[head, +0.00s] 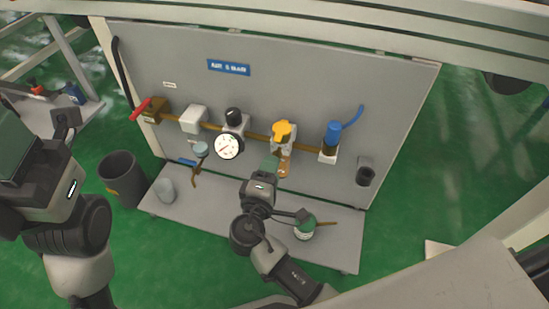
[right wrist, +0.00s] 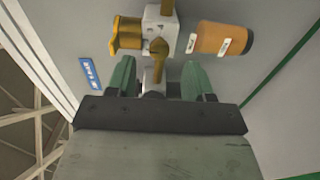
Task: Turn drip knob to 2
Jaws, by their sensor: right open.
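The yellow knob (head: 282,128) tops a unit on the grey panel, with an amber bowl (head: 284,167) below it. In the right wrist view the yellow knob (right wrist: 128,35) lies to the left, the amber bowl (right wrist: 222,38) to the right, and a pale block with a brass fitting between them. No scale numbers are legible. My right gripper (right wrist: 158,78) is open and empty, its green fingers pointing at this block; it touches neither knob nor bowl as far as I can see. My left gripper (head: 20,150) is at the left edge, its fingertips not clear.
Along the brass pipe are a red-handled valve (head: 141,109), a black knob (head: 233,115) above a gauge (head: 229,146), and a blue fitting (head: 332,134). A green-topped jar (head: 304,228) stands on the shelf (head: 340,251) by my right forearm. A dark bin (head: 123,178) stands left.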

